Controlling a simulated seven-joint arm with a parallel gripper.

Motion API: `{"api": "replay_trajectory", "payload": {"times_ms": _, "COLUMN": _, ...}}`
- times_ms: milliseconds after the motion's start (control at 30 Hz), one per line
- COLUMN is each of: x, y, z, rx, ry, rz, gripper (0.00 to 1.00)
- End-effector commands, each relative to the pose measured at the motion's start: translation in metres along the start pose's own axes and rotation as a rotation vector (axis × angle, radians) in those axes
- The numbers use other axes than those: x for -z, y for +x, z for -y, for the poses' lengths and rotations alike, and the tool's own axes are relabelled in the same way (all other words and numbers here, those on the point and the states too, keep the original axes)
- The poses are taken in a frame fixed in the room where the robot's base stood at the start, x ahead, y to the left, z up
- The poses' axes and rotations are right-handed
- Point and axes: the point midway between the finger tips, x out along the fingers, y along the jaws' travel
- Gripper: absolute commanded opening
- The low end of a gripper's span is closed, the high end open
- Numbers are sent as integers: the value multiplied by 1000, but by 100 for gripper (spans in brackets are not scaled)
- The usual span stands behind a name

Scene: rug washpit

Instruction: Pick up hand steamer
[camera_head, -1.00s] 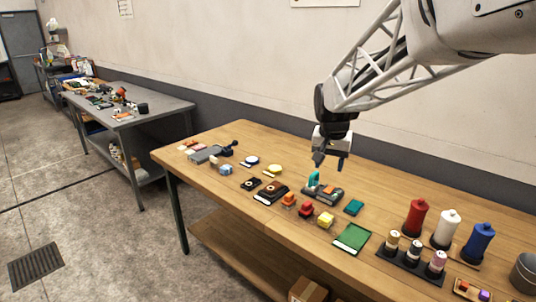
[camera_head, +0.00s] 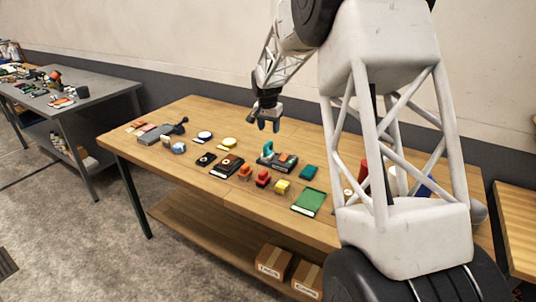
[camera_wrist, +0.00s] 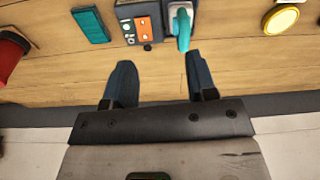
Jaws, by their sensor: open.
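A teal upright handle-like item (camera_head: 267,147), which looks like the hand steamer, stands at the left end of a grey unit with orange parts (camera_head: 284,161), on the wooden table. I cannot be sure of its identity. In the wrist view, the teal item (camera_wrist: 183,28) shows at the top, beyond my fingertips, beside the grey unit with orange panels (camera_wrist: 138,22). My gripper (camera_head: 268,122) is open and empty, above and behind the teal item in the head view. Its two dark fingers also show in the wrist view (camera_wrist: 158,75), apart from everything.
The wooden table (camera_head: 190,108) also holds a teal block (camera_head: 308,172), a green pad (camera_head: 309,202), red and yellow pieces (camera_head: 263,179), dark flat cases (camera_head: 227,166) and round discs (camera_head: 204,137). My arm covers the spools at right. The table's back strip is clear.

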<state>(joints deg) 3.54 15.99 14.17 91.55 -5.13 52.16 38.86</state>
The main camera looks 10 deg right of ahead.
Motion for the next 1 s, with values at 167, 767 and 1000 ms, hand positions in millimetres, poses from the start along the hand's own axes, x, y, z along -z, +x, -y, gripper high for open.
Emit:
{"api": "replay_trajectory", "payload": {"times_ms": 167, "x": 29, "y": 38, "z": 19, "rx": -10, "ry": 47, "rz": 6, "gripper": 52}}
{"api": "replay_trajectory", "payload": {"times_ms": 767, "x": 55, "y": 73, "z": 35, "rx": -19, "ry": 96, "rz": 9, "gripper": 52}}
{"api": "replay_trajectory", "payload": {"times_ms": 1000, "x": 54, "y": 80, "z": 35, "rx": -19, "ry": 96, "rz": 10, "gripper": 52}}
